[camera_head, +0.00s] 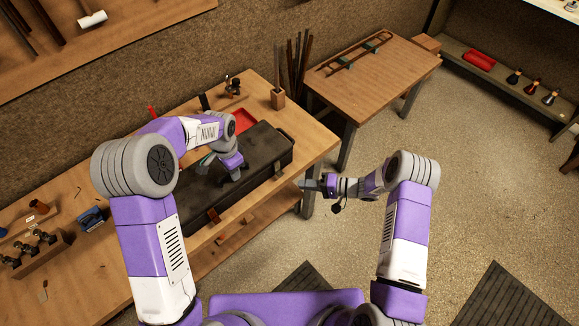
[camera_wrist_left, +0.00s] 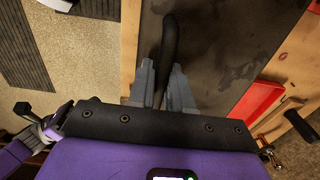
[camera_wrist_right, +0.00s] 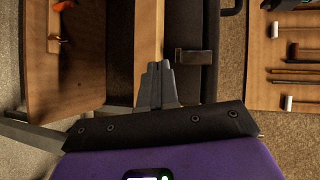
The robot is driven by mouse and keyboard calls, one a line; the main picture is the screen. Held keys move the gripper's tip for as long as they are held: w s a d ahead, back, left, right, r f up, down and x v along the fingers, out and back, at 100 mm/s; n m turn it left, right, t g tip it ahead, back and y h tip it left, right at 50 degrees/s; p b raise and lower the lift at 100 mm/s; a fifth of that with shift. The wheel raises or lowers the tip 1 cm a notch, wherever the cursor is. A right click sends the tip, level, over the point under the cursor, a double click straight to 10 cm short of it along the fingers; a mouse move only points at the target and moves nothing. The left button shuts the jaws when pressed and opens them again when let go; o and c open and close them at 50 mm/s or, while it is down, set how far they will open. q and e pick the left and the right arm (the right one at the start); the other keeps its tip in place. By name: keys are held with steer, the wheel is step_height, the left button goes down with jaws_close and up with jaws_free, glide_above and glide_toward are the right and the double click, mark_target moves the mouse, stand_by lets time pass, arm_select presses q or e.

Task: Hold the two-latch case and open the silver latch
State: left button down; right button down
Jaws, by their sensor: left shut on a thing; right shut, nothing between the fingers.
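The black two-latch case (camera_head: 262,152) lies on the workbench. My left gripper (camera_head: 203,163) is over its top; in the left wrist view its fingers (camera_wrist_left: 163,85) are shut on the dark curved handle (camera_wrist_left: 170,42). A copper-brown latch (camera_head: 213,214) is on the case's front side, left part. In the right wrist view a dark latch-like fitting (camera_wrist_right: 192,57) is on the case's edge; I cannot tell its metal colour. My right gripper (camera_head: 308,184) is shut and empty in front of the case's right end. Its fingertips (camera_wrist_right: 157,68) are left of that fitting, apart from it.
A red tray (camera_head: 243,119) is behind the case. A wooden block with tools (camera_head: 278,98) stands at the bench's back right. A wooden rack (camera_head: 38,252) and a blue tool (camera_head: 92,218) are at the left. A second table (camera_head: 372,80) stands beyond; open floor lies right.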

mark_target(279, 169)
steer(key=w+d+r+n+g+h, duration=0.4)
steer(key=w+r+n+h, duration=0.3)
steer(key=r+n, duration=0.3)
steer(key=shift+w+r+n, duration=0.2)
steer(key=shift+w+n, duration=0.5)
steer(key=shift+n, duration=0.1)
steer(key=x, duration=1)
steer(key=shift+d+f, duration=0.1)
steer(key=shift+f, duration=0.05)
steer(key=shift+s+a, duration=0.9)
steer(key=shift+a, duration=0.3)
steer(key=shift+s+a, duration=0.35)
steer(key=shift+a, duration=0.05)
